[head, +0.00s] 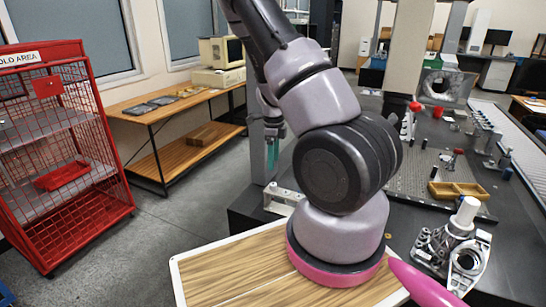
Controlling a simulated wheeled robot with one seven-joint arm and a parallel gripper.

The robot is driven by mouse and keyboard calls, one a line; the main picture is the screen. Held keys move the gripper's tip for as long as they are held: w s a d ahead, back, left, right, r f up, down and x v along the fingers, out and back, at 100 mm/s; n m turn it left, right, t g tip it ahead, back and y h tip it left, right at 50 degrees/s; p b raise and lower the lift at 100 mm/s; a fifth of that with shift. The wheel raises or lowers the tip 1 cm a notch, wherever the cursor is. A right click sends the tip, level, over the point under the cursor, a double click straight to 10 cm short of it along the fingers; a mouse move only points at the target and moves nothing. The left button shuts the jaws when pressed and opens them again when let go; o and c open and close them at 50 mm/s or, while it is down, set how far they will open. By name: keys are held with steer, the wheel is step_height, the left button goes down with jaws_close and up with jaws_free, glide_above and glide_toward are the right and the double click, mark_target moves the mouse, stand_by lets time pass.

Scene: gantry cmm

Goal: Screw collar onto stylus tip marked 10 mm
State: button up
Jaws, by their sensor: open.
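My arm crosses the middle of the head view and hides much of the work area. What looks like my gripper (272,152) shows behind it at the left, small, pointing down with teal fingers. It is open, and I see nothing held in it. It is well left of the perforated plate (412,180) that bears several small parts. A red-topped piece (415,106) stands at the plate's far left. Small red, dark and teal cylinders stand on or near the plate. I cannot tell which is the collar or the stylus tip; no 10 mm marking is readable.
A yellow divided tray (457,190) lies on the plate's right side. A metal casting with a white cylinder (466,213) stands at the front right. A red wire cage (62,150) and a wooden bench (180,100) stand at the left. The grey floor between is clear.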

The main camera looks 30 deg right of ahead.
mark_target(273, 184)
steer(key=f+n, duration=0.2)
steer(key=f, duration=0.1)
steer(key=f+n, duration=0.2)
steer(key=f, duration=0.2)
steer(key=f+n, duration=0.2)
steer(key=f, duration=0.1)
steer(key=shift+w+f, duration=0.15)
steer(key=shift+w, duration=0.1)
jaws_close()
steer(key=m, duration=0.6)
stand_by(0.4)
